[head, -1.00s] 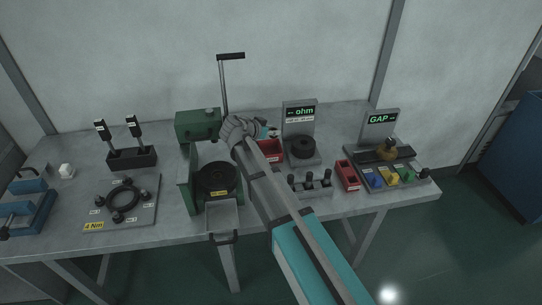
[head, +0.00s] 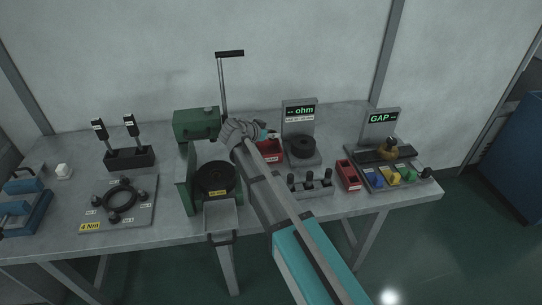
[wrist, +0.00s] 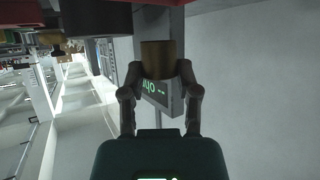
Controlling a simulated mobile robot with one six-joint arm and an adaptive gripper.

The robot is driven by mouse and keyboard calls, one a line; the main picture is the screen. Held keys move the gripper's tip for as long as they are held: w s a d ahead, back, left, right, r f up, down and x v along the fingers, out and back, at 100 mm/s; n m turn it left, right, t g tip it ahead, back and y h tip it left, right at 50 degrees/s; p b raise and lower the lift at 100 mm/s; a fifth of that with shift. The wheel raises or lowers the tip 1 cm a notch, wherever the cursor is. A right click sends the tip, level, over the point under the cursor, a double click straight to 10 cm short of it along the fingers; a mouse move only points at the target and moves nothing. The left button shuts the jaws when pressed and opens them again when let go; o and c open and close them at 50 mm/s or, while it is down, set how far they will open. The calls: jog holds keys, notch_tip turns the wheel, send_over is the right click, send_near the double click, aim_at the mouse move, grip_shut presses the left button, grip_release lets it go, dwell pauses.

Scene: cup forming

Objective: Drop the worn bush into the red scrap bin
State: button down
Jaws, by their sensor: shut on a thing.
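My gripper (wrist: 160,76) is shut on the worn bush (wrist: 162,55), a brown, dull metal cylinder held between both fingertips in the wrist view. In the head view my gripper (head: 272,134) is small and partly hidden by my wrist, and the bush is hard to make out there. A red bin (head: 270,154) stands on the bench just below my gripper, its left part hidden by my arm. The bush appears to be above this bin, apart from it.
The ohm meter stand (head: 300,119) with a black round part (head: 303,147) stands close right of the bin. A second red container (head: 348,175) sits farther right, beside the GAP gauge (head: 380,123). A green press (head: 196,125) with a tall lever stands left.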

aim_at(271, 140)
jog(key=shift+f+b, duration=1.75)
jog(key=shift+f, duration=0.3)
jog(key=shift+c, duration=1.3)
grip_release()
jog(key=shift+s+r, duration=0.1)
jog(key=shift+s, duration=0.05)
